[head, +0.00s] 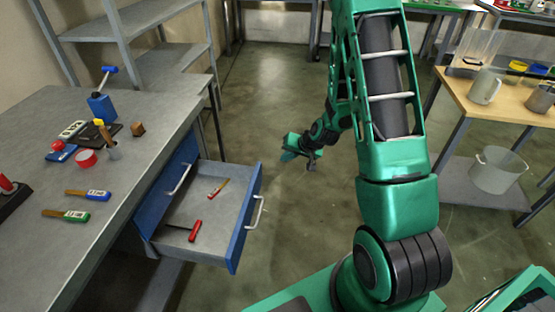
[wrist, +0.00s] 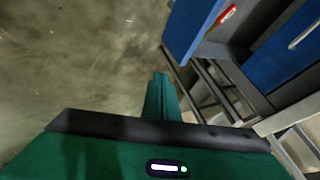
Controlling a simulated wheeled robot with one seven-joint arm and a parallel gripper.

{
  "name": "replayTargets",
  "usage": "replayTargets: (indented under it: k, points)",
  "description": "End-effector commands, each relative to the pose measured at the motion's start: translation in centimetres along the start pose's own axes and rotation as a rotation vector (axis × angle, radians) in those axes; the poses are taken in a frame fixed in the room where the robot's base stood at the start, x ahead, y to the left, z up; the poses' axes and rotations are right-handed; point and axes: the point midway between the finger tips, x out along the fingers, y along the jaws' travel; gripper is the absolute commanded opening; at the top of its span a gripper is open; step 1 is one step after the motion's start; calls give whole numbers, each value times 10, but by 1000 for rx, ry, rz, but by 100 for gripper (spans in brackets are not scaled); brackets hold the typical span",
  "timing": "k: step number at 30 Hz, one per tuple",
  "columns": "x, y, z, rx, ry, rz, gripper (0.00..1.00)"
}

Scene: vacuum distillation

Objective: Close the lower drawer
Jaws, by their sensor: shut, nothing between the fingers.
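The lower drawer (head: 248,222) is pulled out of the bench on the left, with a blue front and a curved metal handle (head: 257,211). A red-handled tool (head: 195,231) and a small red and yellow tool (head: 218,188) lie inside it. In the wrist view part of the blue drawer front (wrist: 188,28) shows at the top right. My gripper (head: 298,150) is beyond the drawer to the right, above the floor and apart from it. In the wrist view my gripper (wrist: 161,78) is shut and empty, its fingers together.
The worktop holds several tools. A wooden table (head: 500,105) stands on the right. The floor between is clear.

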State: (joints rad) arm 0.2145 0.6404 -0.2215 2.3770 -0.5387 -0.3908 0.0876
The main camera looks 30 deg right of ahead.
Motion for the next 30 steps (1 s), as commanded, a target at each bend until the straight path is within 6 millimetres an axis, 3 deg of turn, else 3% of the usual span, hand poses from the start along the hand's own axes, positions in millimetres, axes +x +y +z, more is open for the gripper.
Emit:
replayTargets:
  k: [17, 22, 30]
  points:
    - [92, 0, 1, -3, -3, 1, 0]
    - [102, -23, 1, -5, -2, -1, 0]
    - [108, -35, 0, -2, -1, 1, 0]
